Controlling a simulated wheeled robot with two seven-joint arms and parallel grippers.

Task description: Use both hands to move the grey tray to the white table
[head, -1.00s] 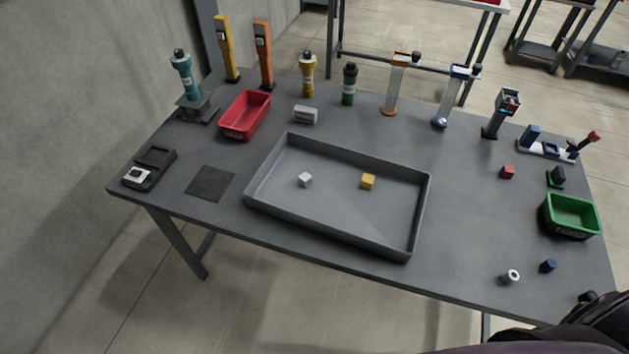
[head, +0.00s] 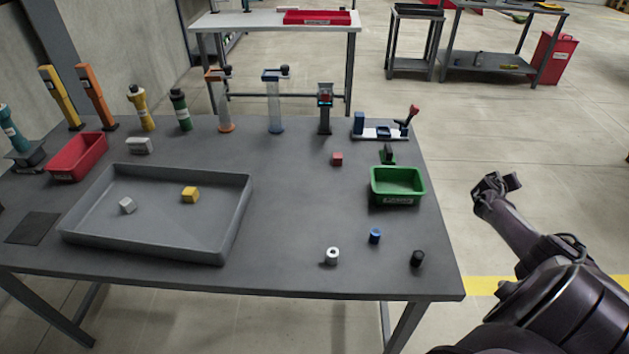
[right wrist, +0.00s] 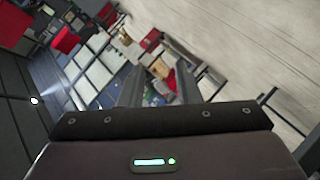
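The grey tray (head: 231,219) is a wide, shallow, rectangular tray. It lies flat on the dark grey table, on the left of the head view. A light grey cube (head: 127,205) and a yellow cube (head: 190,194) sit inside it. The white table (head: 255,21) stands behind the grey table at the top of the head view. My right gripper (head: 501,184) is off the right side of the grey table, well away from the tray. In the right wrist view its two fingers (right wrist: 159,90) are apart with nothing seen held between them. My left gripper is out of view.
The grey table (head: 290,200) also holds a red bin (head: 77,157), a green bin (head: 398,189), several upright devices at the back and small cylinders at the front right. A red tray (head: 317,17) lies on the white table. Open floor (head: 440,130) lies to the right.

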